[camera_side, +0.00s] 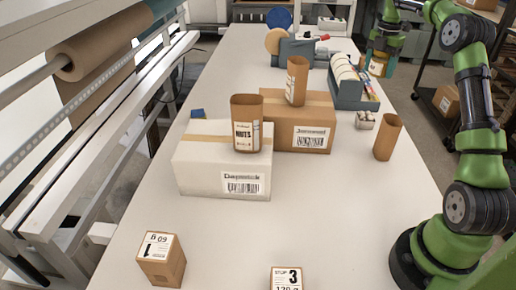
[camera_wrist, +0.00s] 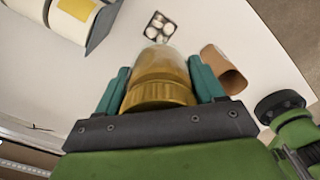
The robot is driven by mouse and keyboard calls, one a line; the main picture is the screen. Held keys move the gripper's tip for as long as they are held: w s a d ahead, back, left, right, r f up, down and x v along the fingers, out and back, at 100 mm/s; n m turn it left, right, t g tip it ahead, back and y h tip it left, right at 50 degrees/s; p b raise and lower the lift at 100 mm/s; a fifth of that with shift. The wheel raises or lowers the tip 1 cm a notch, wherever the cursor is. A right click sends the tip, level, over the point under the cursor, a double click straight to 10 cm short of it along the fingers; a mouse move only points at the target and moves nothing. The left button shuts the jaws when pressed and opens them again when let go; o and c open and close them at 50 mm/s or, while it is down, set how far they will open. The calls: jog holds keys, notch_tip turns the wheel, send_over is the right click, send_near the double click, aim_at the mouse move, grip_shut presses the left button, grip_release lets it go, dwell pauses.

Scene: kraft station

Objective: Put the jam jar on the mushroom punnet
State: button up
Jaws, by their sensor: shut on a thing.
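My gripper (camera_side: 379,62) is at the far right of the table in the side view. In the wrist view my gripper (camera_wrist: 160,76) is shut on the jam jar (camera_wrist: 160,93), a clear jar with amber contents and a gold lid. The lid faces the wrist camera. The jar (camera_side: 377,67) shows only small in the side view, held above the table. The mushroom punnet (camera_side: 365,120), a small dark tray of white mushrooms, stands on the table apart from the jar. In the wrist view the punnet (camera_wrist: 149,32) lies beyond the jar's far end, which partly overlaps its lower edge.
A brown paper cup (camera_side: 387,137) stands right of the punnet. A grey rack of rolls (camera_side: 352,84) stands behind it to the left. A brown box (camera_side: 299,124) and a white box (camera_side: 222,160) carry open brown containers. Table around the punnet's front is clear.

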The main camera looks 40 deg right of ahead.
aim_at(366, 115)
notch_tip(366, 115, down, 15)
jog(key=shift+r, duration=0.1)
dwell(0.4)
jog(key=o, duration=1.3)
jog(key=shift+f, duration=0.25)
